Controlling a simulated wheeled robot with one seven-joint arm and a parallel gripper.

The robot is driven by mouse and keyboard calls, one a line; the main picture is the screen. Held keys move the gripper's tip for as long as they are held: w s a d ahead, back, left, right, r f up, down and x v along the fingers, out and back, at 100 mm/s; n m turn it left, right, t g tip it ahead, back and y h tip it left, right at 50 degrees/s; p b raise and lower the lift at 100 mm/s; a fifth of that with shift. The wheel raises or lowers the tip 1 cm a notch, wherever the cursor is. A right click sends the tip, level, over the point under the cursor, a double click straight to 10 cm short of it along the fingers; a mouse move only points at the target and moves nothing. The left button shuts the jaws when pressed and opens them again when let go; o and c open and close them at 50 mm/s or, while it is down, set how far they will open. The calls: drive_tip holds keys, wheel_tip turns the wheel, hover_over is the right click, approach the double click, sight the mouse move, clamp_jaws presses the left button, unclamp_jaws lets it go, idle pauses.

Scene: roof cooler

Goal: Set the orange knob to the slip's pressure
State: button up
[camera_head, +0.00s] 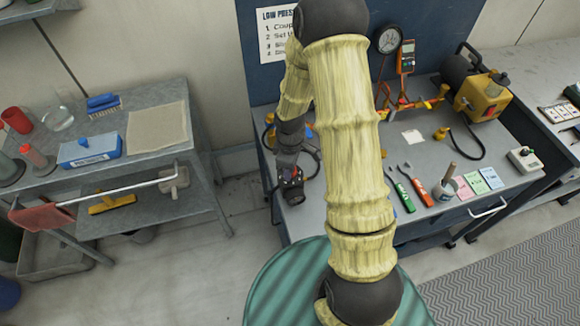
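My gripper (290,189) is small and dark in this view, over the left front part of the grey workbench (330,213). I cannot tell whether its fingers are apart or hold anything. A round dial gauge (388,40) stands at the back of the bench, above orange pipework (408,103). An orange-yellow knob-like part (444,89) is at the right end of this pipework, and another similar part (441,133) is lower on the bench. I cannot tell which is the orange knob. A small white slip (413,136) lies on the bench; its writing is unreadable. My arm hides the bench's middle.
An orange meter (405,57) stands beside the gauge. A yellow pump (484,97) is at the back right. A partly hidden poster (274,30) is behind.

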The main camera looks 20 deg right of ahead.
drive_tip(key=shift+m, duration=0.9)
drive_tip(key=o, duration=1)
wheel_tip(320, 180, up, 18)
drive_tip(key=b, duration=0.1)
drive_tip(key=shift+f, duration=0.25)
